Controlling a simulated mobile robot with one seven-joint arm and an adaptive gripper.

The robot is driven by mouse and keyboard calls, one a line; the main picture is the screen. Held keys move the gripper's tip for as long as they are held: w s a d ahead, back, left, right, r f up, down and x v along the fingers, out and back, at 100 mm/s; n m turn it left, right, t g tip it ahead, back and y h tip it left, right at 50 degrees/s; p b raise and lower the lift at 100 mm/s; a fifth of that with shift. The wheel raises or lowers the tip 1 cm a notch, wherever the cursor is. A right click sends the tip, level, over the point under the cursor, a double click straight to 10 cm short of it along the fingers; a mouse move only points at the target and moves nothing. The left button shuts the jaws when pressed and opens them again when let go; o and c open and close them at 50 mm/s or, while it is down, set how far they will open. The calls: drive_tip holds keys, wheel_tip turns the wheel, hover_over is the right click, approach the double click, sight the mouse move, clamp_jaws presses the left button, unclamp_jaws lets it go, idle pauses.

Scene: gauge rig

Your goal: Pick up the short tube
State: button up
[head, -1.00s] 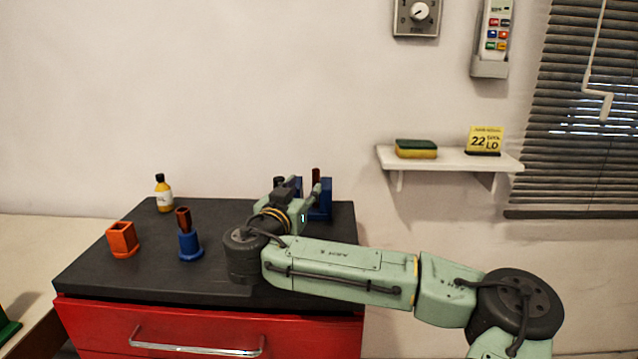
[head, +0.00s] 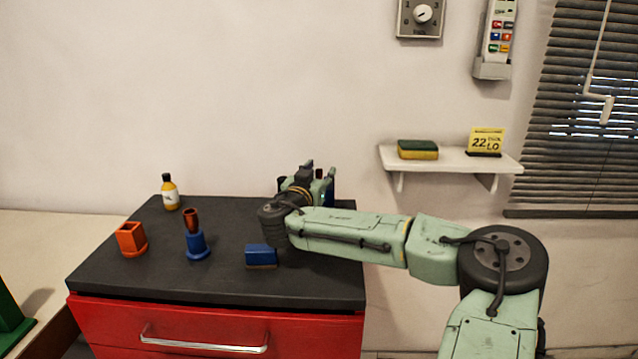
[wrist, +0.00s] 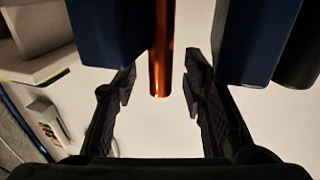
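A copper-coloured tube (wrist: 161,55) stands between two dark blue uprights (wrist: 103,35) in the wrist view, reaching in from the top edge. My gripper (wrist: 160,88) is open, with one finger on each side of the tube's end and gaps between. In the head view my gripper (head: 310,174) is at the back right of the black cabinet top and mostly hides the blue rig (head: 331,186) there. Another copper-brown tube (head: 191,217) stands upright in a round blue holder (head: 196,244). I cannot tell which tube is shorter.
An orange square holder (head: 131,239), a yellow bottle (head: 170,192) and a blue block (head: 261,256) stand on the black cabinet top (head: 225,278). A wall shelf (head: 440,160) with a sponge (head: 417,149) is at right.

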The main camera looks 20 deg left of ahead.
drive_tip(key=shift+c, duration=0.3)
clamp_jaws()
idle(0.5)
